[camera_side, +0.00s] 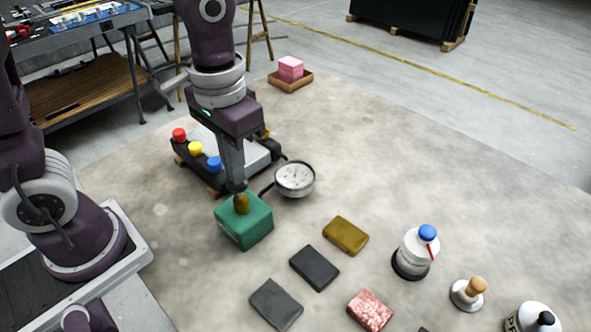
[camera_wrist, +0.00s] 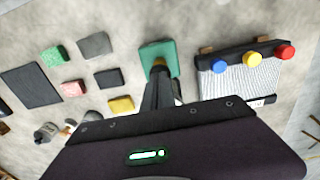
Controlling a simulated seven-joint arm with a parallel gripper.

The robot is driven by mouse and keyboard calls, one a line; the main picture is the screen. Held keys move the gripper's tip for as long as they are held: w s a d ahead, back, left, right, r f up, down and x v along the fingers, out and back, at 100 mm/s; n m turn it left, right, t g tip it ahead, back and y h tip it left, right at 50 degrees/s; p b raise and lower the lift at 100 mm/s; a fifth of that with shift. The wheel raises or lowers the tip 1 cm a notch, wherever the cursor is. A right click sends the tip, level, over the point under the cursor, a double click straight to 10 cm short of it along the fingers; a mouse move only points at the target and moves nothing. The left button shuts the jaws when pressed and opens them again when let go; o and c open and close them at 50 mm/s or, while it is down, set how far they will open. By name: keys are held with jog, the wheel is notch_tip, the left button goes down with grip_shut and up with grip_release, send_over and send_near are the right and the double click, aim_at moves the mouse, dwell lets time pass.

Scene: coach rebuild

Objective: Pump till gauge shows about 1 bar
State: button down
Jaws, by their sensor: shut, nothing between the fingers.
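A green pump block (camera_side: 247,230) stands on the mat with a brass knob (camera_side: 241,204) on its top. The block also shows in the wrist view (camera_wrist: 149,50). A round gauge (camera_side: 295,179) with a white dial and dark rim lies just right of it, joined by a short dark hose. Its needle is too small to read surely. My gripper (camera_side: 237,187) points down over the block, its fingers shut and empty, with the tips at the top of the knob. I cannot tell whether they touch it. In the wrist view my gripper (camera_wrist: 159,68) partly hides the knob.
A panel with red (camera_side: 179,134), yellow and blue (camera_side: 214,162) buttons stands behind my gripper. Several flat blocks, including a mustard one (camera_side: 345,235), lie in front and right. A blue-capped bottle (camera_side: 420,249) and a wooden-handled stamp (camera_side: 468,294) stand farther right. The mat's back right is clear.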

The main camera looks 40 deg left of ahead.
jog(key=shift+f, duration=0.55)
jog(key=shift+r, duration=1.4)
notch_tip(320, 180, up, 7)
dwell(0.5)
dwell(0.7)
